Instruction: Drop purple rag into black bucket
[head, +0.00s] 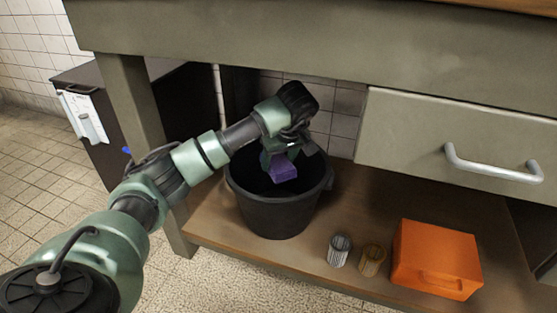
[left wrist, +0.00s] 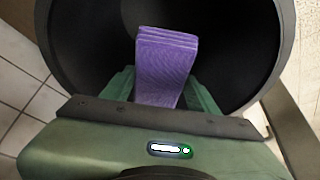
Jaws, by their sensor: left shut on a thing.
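The purple rag (head: 282,168) is a folded block held by my left gripper (head: 277,156), which is shut on it. The black bucket (head: 279,214) stands upright on the brown lower shelf under the bench. In the head view the gripper and rag are over the bucket's opening. In the left wrist view the rag (left wrist: 165,62) sticks out from between the green fingers (left wrist: 160,92), with the dark inside of the bucket (left wrist: 222,45) behind it. How deep the rag is relative to the rim is hard to tell. My right gripper is not in view.
On the shelf (head: 230,240), right of the bucket, stand a grey ribbed cup (head: 339,250), a yellowish ribbed cup (head: 372,260) and an orange box (head: 435,259). A drawer (head: 455,140) with a metal handle hangs above. A bench leg (head: 145,120) stands left of the bucket.

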